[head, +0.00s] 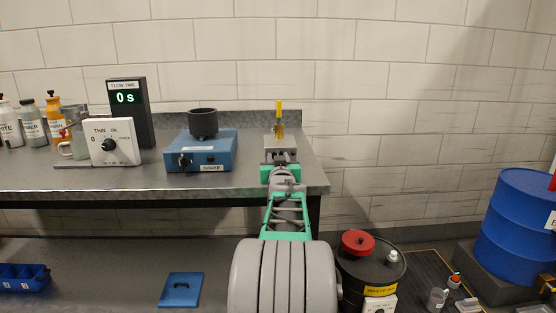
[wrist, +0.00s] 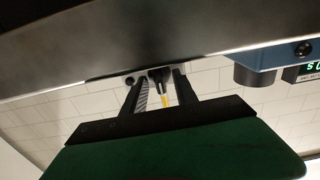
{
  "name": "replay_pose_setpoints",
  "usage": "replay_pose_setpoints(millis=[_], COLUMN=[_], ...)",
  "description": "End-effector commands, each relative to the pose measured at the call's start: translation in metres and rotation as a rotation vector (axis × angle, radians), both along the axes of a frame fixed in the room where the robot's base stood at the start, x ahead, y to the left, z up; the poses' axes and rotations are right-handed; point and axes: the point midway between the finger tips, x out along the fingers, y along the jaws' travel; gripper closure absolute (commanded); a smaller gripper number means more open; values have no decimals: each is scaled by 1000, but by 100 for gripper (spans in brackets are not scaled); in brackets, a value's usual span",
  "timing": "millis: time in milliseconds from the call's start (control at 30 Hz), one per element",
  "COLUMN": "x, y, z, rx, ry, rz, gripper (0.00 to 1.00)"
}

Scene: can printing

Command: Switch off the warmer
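In the head view the warmer is most likely the blue box (head: 225,152) on the bench, with a black cup (head: 203,122) on top. Its front has a black knob (head: 184,160), a small round button or lamp and a label too small to read. My gripper (head: 280,148) is over the bench, to the right of the blue box and apart from it. In the wrist view, which looks upside down, my gripper's fingers (wrist: 158,88) stand apart. A black-and-yellow item shows between them, seemingly beyond and not gripped. The blue box (wrist: 279,55) and cup (wrist: 254,76) show at the right.
A yellow upright item (head: 279,108) stands behind my gripper. Left of the blue box are a white dial box (head: 115,152), a black timer (head: 140,110) reading 0 s, and several bottles. A waste bin (head: 385,255) and blue drum (head: 512,220) stand at right.

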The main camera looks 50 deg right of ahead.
Motion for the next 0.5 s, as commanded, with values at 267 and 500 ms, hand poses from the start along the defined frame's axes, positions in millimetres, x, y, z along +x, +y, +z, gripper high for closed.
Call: replay_pose_setpoints(millis=[267, 500], x=[-33, -50], y=[37, 57], z=[2, 0], rx=[-2, 0], ry=[-1, 0], rz=[-2, 0], gripper=[65, 65])
